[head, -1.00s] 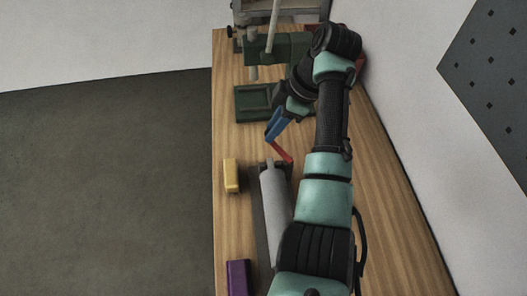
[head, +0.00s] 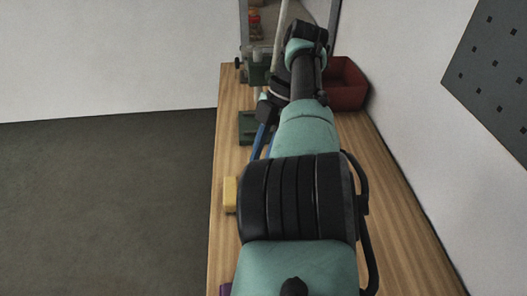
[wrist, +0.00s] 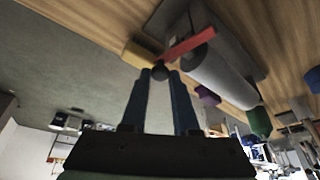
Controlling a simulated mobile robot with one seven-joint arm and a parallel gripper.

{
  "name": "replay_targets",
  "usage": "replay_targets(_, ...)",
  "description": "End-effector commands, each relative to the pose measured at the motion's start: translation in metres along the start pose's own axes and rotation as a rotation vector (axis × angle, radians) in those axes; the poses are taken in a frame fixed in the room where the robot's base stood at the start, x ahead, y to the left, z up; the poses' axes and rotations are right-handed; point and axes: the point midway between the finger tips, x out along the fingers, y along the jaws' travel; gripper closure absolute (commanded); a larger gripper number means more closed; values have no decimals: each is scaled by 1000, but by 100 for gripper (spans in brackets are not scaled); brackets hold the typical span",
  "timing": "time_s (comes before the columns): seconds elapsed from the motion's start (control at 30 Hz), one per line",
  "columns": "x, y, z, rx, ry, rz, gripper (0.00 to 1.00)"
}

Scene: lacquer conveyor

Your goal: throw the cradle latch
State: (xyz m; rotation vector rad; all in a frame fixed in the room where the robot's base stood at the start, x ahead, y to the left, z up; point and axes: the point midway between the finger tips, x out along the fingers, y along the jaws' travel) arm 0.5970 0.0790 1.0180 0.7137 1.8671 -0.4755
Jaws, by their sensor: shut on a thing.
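The cradle latch is a red lever (wrist: 190,45) with a dark round knob (wrist: 158,73) at its end, in the wrist view. It lies across the near end of a grey cylinder (wrist: 222,72), which rests on a dark cradle base (wrist: 168,14). My gripper (wrist: 159,76) has its blue fingers shut on the knob, one finger on each side. In the head view my gripper's blue fingers (head: 258,142) show only partly beside my arm. My arm hides the lever and the cylinder there.
A yellow block (head: 229,194) sits by the table's left edge, with a purple block (head: 225,290) nearer. A green machine (head: 258,72) with a green base (head: 247,128) stands farther back. A red bin (head: 346,84) is at the back right, by the wall. The wooden table (head: 395,205) is clear at right.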

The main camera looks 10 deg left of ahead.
Motion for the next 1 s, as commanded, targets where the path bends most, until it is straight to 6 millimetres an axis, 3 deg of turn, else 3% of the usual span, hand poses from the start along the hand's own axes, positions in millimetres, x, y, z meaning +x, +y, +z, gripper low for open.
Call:
replay_targets(0.4,1,-8,-7,-182,-10,-74,100)
replay_targets(0.97,3,-10,-7,-207,-9,-86,100)
replay_targets(1.0,3,-10,-7,-207,-8,-86,66)
